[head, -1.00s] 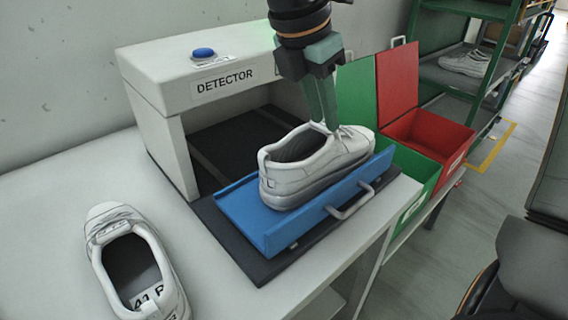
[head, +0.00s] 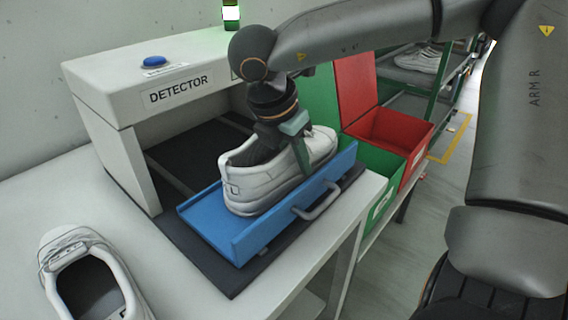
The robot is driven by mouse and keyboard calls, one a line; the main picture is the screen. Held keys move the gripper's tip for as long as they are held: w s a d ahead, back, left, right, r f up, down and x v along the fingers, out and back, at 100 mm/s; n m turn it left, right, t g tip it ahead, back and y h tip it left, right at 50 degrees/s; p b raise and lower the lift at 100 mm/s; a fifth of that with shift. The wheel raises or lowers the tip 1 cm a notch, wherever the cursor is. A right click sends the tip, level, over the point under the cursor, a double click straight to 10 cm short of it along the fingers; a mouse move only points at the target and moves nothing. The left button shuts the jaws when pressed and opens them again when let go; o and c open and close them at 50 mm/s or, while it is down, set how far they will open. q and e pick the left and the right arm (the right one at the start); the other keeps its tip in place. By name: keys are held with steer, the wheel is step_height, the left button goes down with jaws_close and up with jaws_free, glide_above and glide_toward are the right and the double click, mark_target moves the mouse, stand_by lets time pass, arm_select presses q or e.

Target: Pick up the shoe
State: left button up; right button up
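A white shoe (head: 258,190) sits in the blue tray (head: 248,240) in front of the detector (head: 165,82), toe pointing right. My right gripper (head: 302,165) is over the shoe from above, its green fingers down at the front of the opening. One finger shows on the near outer side of the shoe; the other is hidden, so I cannot tell whether it grips. A second white shoe (head: 75,248) lies on the table at the lower left. My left gripper is out of view.
A red bin (head: 400,130) and a green bin (head: 380,200) stand right of the tray. A blue button (head: 153,61) is on top of the detector. A green shelf with shoes (head: 418,60) is behind the bins. The table between the second shoe and the tray is clear.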

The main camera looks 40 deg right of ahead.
steer(key=shift+d+f, duration=0.1)
steer(key=shift+f, duration=0.15)
jaws_close()
steer(key=shift+r, duration=0.1)
stand_by(1.2)
